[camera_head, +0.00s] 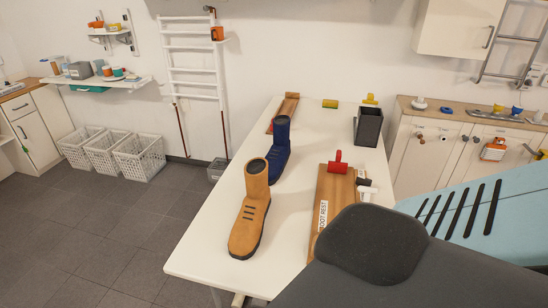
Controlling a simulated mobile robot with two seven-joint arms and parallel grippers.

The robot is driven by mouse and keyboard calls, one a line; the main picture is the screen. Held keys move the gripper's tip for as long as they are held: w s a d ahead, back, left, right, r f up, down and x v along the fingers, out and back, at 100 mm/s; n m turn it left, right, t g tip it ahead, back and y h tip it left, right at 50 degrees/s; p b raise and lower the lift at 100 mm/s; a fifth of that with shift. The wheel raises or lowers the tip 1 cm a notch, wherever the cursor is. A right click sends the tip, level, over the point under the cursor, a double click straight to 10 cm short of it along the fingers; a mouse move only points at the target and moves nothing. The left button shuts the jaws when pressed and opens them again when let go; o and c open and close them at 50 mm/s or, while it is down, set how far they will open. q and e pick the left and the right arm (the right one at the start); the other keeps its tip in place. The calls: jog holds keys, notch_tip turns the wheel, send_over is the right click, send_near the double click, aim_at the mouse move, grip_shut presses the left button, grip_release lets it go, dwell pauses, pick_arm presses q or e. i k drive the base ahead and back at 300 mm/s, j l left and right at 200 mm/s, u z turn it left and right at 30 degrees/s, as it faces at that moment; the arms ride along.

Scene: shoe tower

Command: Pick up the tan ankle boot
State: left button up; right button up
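The tan ankle boot (248,216) stands upright on the white table (200,250), near its left edge. It has a dark sole and dark lace lines, and its toe points toward the front of the picture. A navy blue boot (279,152) stands upright just behind it and to its right. Nothing is holding either boot. Neither my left gripper nor my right gripper shows in the head view.
A wooden board marked "foot rest" (325,214) with a red handle (338,163) lies right of the boots. A dark bin (368,126) stands at the back right. A dark padded shape (372,243) covers the table's front right. The table's front left is clear.

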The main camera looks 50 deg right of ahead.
aim_at(245, 234)
jog(key=i+j+z, duration=0.15)
jog(key=z, duration=0.3)
jog(key=i+j+z, duration=0.15)
jog(key=z, duration=0.3)
jog(key=i+j+z, duration=0.1)
jog(key=j+z, duration=0.15)
jog(key=z, duration=0.2)
jog(key=j+z, duration=0.4)
jog(key=i+j+z, duration=0.1)
jog(key=z, duration=0.35)
jog(key=j+z, duration=0.9)
jog(key=i+l, duration=0.05)
jog(key=l, duration=0.05)
